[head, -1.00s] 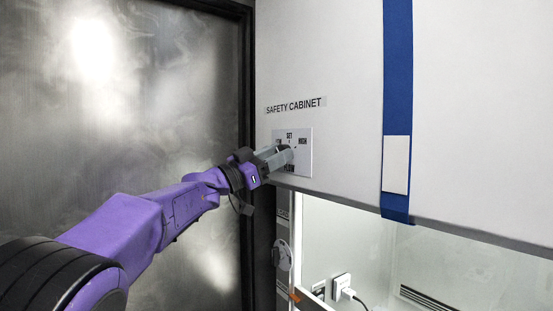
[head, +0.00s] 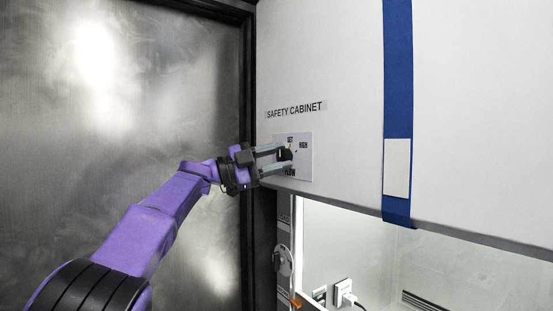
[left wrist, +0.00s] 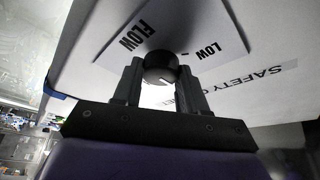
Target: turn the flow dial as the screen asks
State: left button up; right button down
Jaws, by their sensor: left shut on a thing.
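The dark round flow dial (head: 285,155) sits on a white panel (head: 306,171) on the cabinet front. In the head view the panel shows SET above the dial, HIGH to the right and FLOW below; my gripper hides the left part. My left gripper (head: 283,158) has one finger above and one below the dial and is shut on it. In the left wrist view the dial (left wrist: 160,66) is between the two fingers (left wrist: 161,82), with a pale mark on its face, and LOW and FLOW are readable. No screen readout is legible. My right gripper is not in view.
The cabinet front (head: 340,60) carries a SAFETY CABINET label (head: 295,110) and a blue strip (head: 398,60). Below is an open bay with a white plug and socket (head: 344,294). A metal door (head: 130,90) stands at the left.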

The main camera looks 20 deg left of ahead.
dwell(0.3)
pick_arm(q)
jog(key=o, duration=1.1)
jog(key=shift+c, duration=0.2)
jog(key=b+v, duration=0.2)
jog(key=v, duration=0.1)
jog(key=shift+s+a+f+b, duration=0.1)
jog(key=shift+a+f+b, duration=0.05)
jog(key=shift+f+b, duration=0.25)
jog(key=b, duration=0.3)
send_near(280, 160)
jog(key=shift+s+a+r, duration=0.2)
jog(key=shift+s+a, duration=0.25)
jog(key=shift+a, duration=0.15)
